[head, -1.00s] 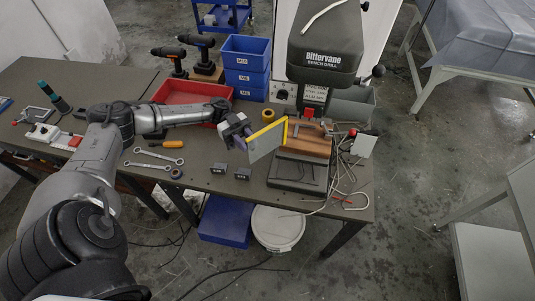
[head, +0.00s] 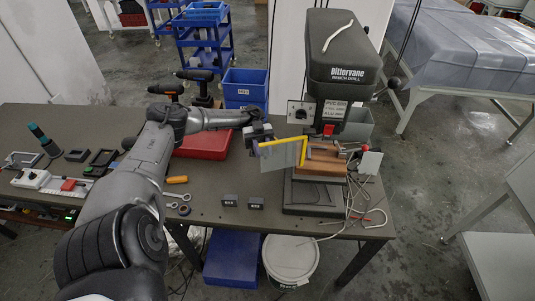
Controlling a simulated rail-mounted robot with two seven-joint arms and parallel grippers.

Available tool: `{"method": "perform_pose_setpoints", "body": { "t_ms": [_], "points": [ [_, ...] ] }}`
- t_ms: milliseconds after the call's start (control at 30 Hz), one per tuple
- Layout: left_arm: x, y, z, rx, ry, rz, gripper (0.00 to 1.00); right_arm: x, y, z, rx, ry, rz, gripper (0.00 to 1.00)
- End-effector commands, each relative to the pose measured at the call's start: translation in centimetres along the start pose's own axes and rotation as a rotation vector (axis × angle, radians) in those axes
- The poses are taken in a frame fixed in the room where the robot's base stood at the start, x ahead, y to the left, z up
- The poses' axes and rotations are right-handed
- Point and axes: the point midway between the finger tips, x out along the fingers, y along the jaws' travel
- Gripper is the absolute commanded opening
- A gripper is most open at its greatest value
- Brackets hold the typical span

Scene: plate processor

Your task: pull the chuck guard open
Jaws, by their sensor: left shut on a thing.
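The bench drill (head: 342,72) stands at the right part of the bench. Its chuck guard (head: 284,154), a clear panel with a yellow edge, stands out to the left of the drill, in front of the column. My left gripper (head: 263,146) is at the guard's left end and is shut on it; the fingertips are partly hidden by the panel. My right gripper is out of view.
Blue bins (head: 245,88) and a red tray (head: 205,143) stand behind my left arm. Two small black blocks (head: 243,203) lie at the front edge. Loose cables (head: 358,195) hang right of the drill. A white bucket (head: 290,262) stands below.

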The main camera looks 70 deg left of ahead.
Motion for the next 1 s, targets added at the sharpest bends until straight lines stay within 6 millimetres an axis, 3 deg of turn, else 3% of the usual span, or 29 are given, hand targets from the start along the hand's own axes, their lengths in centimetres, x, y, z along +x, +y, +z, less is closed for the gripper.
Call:
{"method": "perform_pose_setpoints", "body": {
  "t_ms": [367, 400, 633, 1000],
  "points": [
    [-0.04, 0.08, 0.24, -0.005, -0.002, 0.000, 0.00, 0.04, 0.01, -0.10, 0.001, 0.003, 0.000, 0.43],
    [-0.03, 0.07, 0.23, -0.004, -0.002, 0.000, 0.30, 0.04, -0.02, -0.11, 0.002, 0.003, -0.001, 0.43],
    [-0.03, 0.05, 0.13, -0.002, -0.001, 0.000, 0.51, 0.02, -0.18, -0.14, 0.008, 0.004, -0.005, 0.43],
    [0.00, 0.01, 0.03, 0.000, 0.000, 0.001, 0.51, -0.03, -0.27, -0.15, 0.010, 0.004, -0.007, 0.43]
  ]
}}
